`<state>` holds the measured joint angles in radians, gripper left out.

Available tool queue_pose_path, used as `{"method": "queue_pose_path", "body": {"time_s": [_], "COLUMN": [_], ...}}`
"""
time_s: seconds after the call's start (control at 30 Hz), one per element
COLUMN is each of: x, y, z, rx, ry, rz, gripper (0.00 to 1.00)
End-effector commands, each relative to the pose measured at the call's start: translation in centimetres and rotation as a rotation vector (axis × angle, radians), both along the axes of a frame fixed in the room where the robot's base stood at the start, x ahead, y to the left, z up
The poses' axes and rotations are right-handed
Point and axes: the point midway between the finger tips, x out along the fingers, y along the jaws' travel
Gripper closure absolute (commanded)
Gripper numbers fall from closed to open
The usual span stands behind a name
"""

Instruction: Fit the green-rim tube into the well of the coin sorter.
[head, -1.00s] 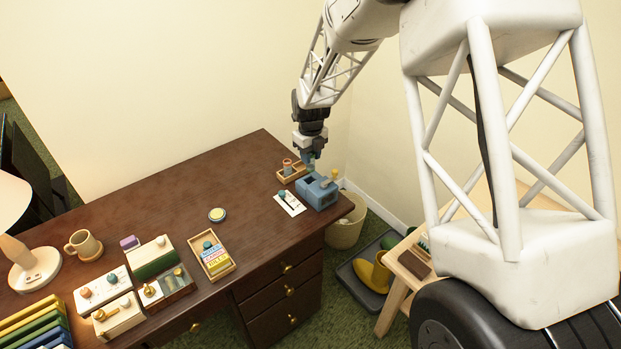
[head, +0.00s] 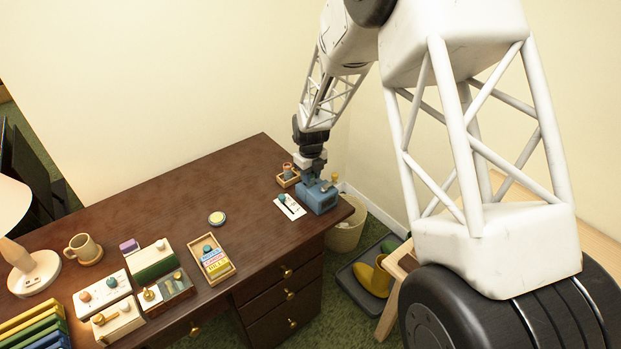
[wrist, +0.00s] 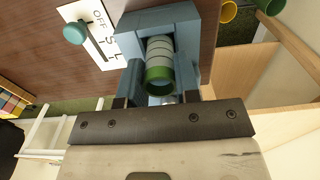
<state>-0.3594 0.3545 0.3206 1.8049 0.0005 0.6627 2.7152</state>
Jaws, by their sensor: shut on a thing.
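The coin sorter (head: 318,199) is a blue block at the right end of the brown desk. It also shows at the top of the wrist view (wrist: 160,15), with a dark opening facing the tube. My gripper (head: 312,181) is low over the sorter. In the wrist view my gripper (wrist: 159,88) is shut on the green-rim tube (wrist: 159,62), a grey banded tube whose green rim faces the camera. The tube's far end is at the sorter's opening; I cannot tell how far inside it is. The head view hides the tube behind the gripper and sorter.
A white switch card (head: 289,208) lies just left of the sorter. A small wooden tray (head: 287,180) stands behind it. A waste basket (head: 345,230) stands on the floor beside the desk. The desk's middle is mostly clear around a round tin (head: 217,218).

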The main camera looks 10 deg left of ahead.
Motion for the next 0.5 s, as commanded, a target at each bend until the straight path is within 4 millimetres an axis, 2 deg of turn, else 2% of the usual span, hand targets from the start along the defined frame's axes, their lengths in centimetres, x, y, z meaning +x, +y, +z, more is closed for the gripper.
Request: {"method": "queue_pose_path", "body": {"time_s": [0.17, 0.5], "x": [0.01, 0.01], "y": [0.01, 0.00], "z": [-1.34, -1.47], "rx": [0.000, 0.001], "ry": [0.000, -0.001], "rz": [0.000, 0.000], "gripper": [0.92, 0.92]}}
